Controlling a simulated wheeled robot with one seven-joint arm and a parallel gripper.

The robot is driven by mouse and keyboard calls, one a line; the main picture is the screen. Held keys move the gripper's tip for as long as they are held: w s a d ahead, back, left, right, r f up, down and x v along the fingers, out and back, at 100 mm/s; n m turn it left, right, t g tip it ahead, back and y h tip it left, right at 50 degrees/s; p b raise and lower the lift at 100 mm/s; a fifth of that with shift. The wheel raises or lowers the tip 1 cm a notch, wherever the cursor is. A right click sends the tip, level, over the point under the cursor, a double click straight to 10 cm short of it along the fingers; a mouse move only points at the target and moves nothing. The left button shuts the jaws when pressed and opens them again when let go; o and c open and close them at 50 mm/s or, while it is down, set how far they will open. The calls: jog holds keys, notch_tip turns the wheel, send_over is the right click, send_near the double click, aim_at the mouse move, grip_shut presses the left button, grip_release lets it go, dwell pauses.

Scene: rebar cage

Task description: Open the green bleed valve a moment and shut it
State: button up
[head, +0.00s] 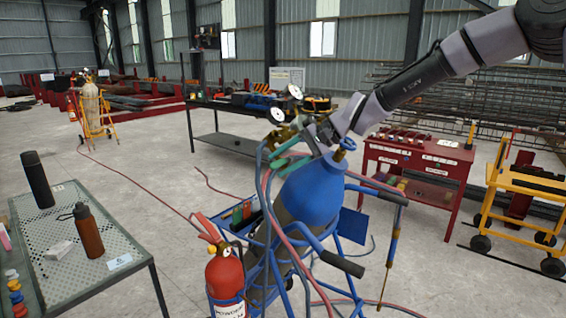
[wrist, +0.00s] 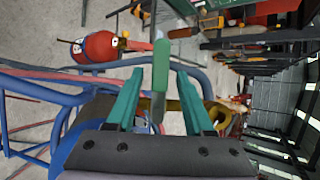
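The green bleed valve handle (wrist: 161,66) shows in the wrist view as a green bar between the two teal fingers of my gripper (wrist: 160,85). A gap shows on each side of it, so the fingers look open around or just short of it; contact is not visible. In the head view my gripper (head: 278,150) is at the top of the blue-shouldered gas cylinder (head: 310,192), beside the brass regulator with two gauges (head: 278,115). The green handle cannot be told apart from the teal fingers there.
The cylinder stands in a blue cart (head: 342,264) with hoses and a red fire extinguisher (head: 225,275). A perforated table (head: 90,280) with bottles is at left. A red cabinet (head: 420,158) and a yellow trolley (head: 528,183) are at right. Open floor lies behind the cart.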

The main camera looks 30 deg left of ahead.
jog(key=v, duration=1)
jog(key=shift+d+r, duration=0.3)
